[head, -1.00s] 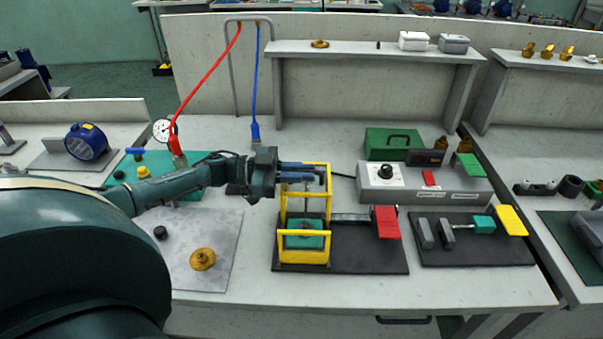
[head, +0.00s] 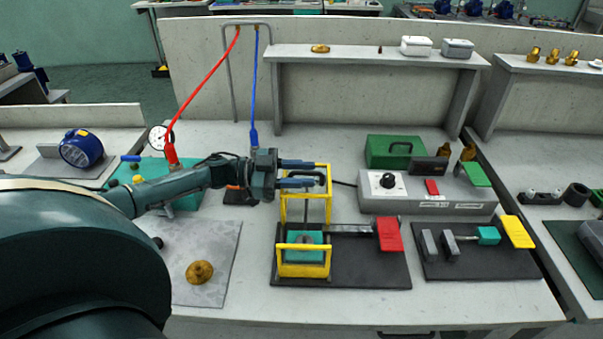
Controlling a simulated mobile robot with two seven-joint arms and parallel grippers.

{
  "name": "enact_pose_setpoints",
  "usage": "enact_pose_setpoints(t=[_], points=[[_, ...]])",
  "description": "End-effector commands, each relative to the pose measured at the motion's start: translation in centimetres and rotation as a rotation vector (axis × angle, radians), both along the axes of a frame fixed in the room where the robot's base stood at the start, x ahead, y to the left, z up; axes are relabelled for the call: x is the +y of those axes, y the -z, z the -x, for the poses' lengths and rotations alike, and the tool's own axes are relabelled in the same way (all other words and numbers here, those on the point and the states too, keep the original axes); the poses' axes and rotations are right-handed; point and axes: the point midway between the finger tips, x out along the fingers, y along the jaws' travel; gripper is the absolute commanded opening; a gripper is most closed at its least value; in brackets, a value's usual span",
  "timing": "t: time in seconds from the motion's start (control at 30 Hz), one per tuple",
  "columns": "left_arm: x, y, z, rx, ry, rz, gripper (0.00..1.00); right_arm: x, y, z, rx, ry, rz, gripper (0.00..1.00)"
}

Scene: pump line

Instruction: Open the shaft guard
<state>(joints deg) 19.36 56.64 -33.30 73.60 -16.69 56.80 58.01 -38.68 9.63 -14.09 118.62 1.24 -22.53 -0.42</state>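The shaft guard appears to be the yellow frame (head: 329,205) on a black base plate (head: 365,275). One part stands upright at the back. A lower yellow part (head: 303,270) surrounds the front of a teal block (head: 304,240). My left gripper (head: 312,174) comes in from the left at the upright part's top. Its two blue fingers are spread apart, one above the other, with a visible gap. They overlap the top bar in the picture; I cannot tell whether they touch it. My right gripper is out of view.
A red paddle (head: 388,234) on a lever extends right of the teal block. A grey control box (head: 430,193) stands behind. Another black plate with a yellow paddle (head: 517,231) lies to the right. A brass part (head: 199,272) rests on a grey plate at left.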

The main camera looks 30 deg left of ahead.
Motion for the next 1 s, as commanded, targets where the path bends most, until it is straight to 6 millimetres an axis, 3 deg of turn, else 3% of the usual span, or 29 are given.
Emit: enact_pose_setpoints(t=[0.27,0.7,1.0], points=[[2.2,0.3,1.3,0.003,-0.002,-0.003,0.32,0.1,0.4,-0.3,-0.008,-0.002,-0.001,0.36],[9.8,0.2,6.1,0.003,-0.002,-0.003,0.32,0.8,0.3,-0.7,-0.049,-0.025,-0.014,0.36],[11.2,0.0,7.0,-0.001,0.000,-0.001,0.32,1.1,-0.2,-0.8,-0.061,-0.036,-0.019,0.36]])
